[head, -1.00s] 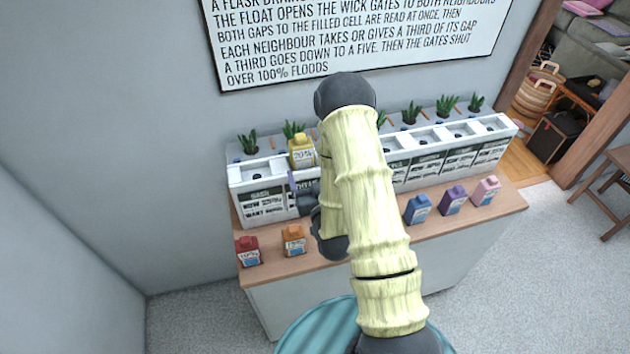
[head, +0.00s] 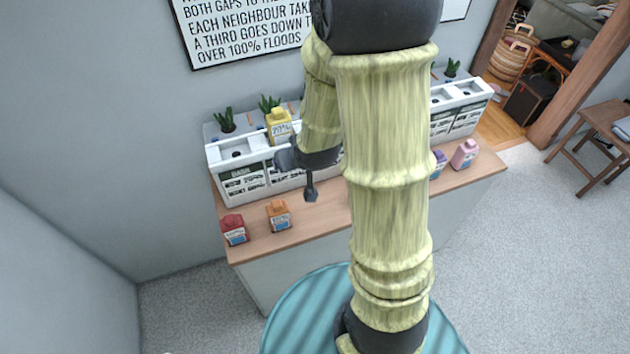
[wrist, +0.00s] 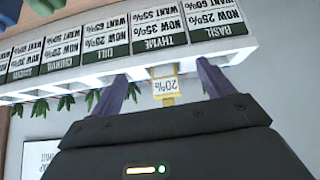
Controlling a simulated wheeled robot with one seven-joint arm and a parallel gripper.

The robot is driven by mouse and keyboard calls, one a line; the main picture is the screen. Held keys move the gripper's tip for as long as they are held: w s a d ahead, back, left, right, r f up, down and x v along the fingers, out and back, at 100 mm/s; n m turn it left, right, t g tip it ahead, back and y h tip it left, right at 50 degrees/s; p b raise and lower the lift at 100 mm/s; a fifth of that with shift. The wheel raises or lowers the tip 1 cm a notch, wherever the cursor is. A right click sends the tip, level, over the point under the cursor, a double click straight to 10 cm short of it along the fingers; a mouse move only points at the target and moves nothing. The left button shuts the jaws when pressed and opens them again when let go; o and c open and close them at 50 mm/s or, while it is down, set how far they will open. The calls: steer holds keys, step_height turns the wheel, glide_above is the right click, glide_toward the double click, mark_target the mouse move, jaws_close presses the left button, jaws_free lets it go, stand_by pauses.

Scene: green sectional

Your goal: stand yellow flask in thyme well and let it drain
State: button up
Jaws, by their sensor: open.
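The yellow flask (head: 279,126), labelled 20%, stands upright in the second well from the left of the white planter row. In the wrist view, which is upside down, the flask (wrist: 165,88) lines up with the thyme panel (wrist: 157,40). Its base is hidden in the well. My gripper (head: 299,176) is in front of and slightly right of the flask, above the counter. Its purple fingers are spread open in the wrist view (wrist: 163,82), with the flask between their lines and clear space on both sides. The fingers hold nothing.
Red (head: 233,229) and orange (head: 278,215) flasks stand on the wooden counter (head: 330,215) at the front left. A purple flask (head: 438,163) and a pink flask (head: 465,154) stand at right. Plants line the back of the row. My arm hides the middle wells.

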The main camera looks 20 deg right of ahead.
steer(key=s+r+g, duration=0.4)
steer(key=s+g, duration=0.1)
steer(key=s, duration=0.6)
steer(key=shift+s+r+m, duration=0.3)
steer(key=shift+s+r, duration=0.05)
steer(key=shift+d, duration=0.1)
stand_by(1.4)
